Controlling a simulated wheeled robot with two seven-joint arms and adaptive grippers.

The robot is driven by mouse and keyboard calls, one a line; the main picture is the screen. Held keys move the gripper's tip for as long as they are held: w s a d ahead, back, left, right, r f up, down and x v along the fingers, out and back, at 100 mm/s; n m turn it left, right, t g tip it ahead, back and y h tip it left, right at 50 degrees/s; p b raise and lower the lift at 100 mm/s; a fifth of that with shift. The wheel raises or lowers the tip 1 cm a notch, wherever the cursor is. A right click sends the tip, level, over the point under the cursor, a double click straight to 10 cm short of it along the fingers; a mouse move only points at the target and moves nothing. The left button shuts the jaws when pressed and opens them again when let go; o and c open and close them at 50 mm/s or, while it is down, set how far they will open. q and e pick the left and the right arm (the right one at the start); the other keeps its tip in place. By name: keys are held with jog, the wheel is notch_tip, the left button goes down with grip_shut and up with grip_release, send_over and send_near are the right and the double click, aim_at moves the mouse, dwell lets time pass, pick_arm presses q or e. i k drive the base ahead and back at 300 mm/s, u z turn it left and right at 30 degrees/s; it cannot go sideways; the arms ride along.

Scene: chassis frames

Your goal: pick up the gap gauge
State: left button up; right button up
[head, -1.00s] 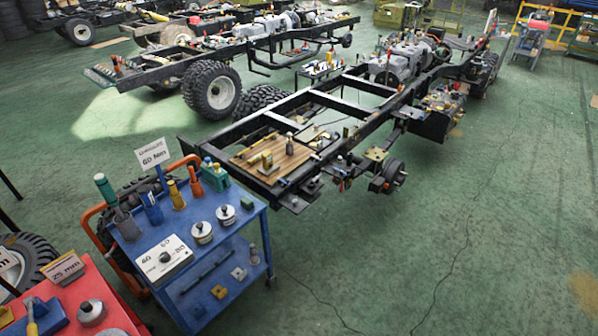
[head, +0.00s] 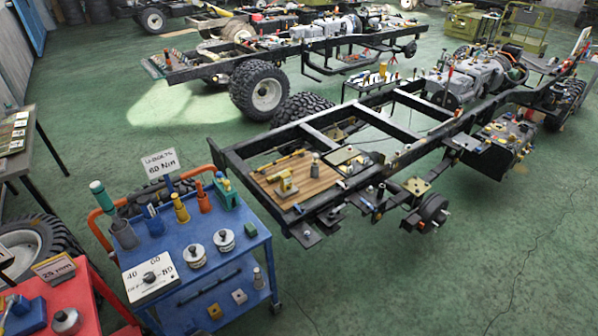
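I cannot tell for sure which item is the gap gauge. Small tools lie on a wooden board (head: 322,186) on the near end of the black chassis frame (head: 262,142). Among them are a yellow block-like piece (head: 286,183) and a grey upright cylinder (head: 315,167). Other tools stand on a blue cart (head: 205,236) at the lower left: a green-handled tool (head: 98,194) in a grey cup, a yellow tool (head: 180,209), an orange tool (head: 203,198) and a green piece (head: 226,194). Neither of my grippers is in view.
A red cart (head: 88,318) with a "25 mm" sign (head: 54,268) is at bottom left. Green floor (head: 430,290) is clear at lower right.

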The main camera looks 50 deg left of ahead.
aim_at(286, 178)
jog(key=u, duration=0.3)
jog(key=i, duration=1.25)
jog(key=u, duration=1.55)
jog(key=i, duration=0.85)
jog(key=u, duration=0.95)
